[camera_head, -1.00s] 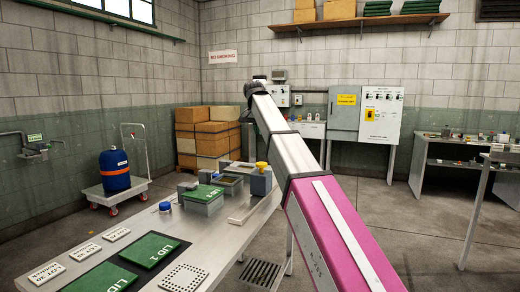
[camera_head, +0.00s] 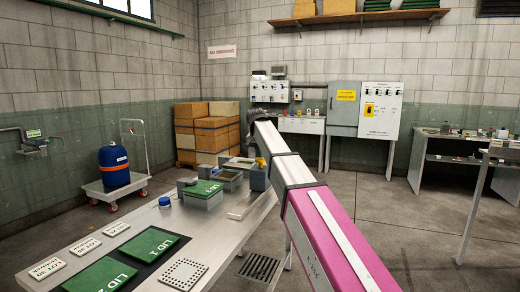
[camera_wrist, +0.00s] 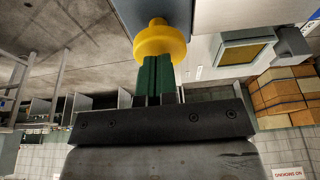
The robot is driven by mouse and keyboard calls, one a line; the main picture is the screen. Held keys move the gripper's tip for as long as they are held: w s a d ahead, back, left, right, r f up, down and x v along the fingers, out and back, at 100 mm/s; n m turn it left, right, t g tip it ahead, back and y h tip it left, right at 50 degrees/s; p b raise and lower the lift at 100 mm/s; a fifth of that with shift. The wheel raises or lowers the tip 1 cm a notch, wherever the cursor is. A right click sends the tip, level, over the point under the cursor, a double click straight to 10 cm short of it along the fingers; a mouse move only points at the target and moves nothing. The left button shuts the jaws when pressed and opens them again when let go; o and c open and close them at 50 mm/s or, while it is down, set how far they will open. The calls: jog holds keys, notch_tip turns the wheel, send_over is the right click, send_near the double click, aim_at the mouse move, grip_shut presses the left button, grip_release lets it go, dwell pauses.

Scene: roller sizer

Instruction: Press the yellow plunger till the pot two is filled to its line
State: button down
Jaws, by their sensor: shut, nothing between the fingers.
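The yellow plunger (camera_head: 260,162) stands on a blue-grey block (camera_head: 259,180) at the far end of the metal bench, partly behind my arm. In the wrist view the plunger's round yellow knob (camera_wrist: 158,42) is right at the tips of my gripper (camera_wrist: 157,62). The green fingers are together with nothing between them. They look to meet the knob, but I cannot tell if they press on it. An open pot with brownish contents (camera_wrist: 246,54) is beside the block. Which pot is two, and its line, cannot be read.
A grey pot under a green lid (camera_head: 203,189) stands nearer on the bench. LID 1 (camera_head: 150,245), LID 2 (camera_head: 101,275), a blue-capped item (camera_head: 165,201), white lot plates and a perforated plate (camera_head: 184,274) lie closer.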

dwell(0.3)
jog(key=shift+f, duration=1.55)
jog(key=r, duration=0.4)
jog(key=shift+w+r, duration=0.2)
jog(key=shift+r, duration=0.05)
jog(key=v, duration=0.9)
jog(key=shift+s+r, duration=0.3)
jog(key=shift+s, duration=0.05)
jog(key=shift+a, duration=0.1)
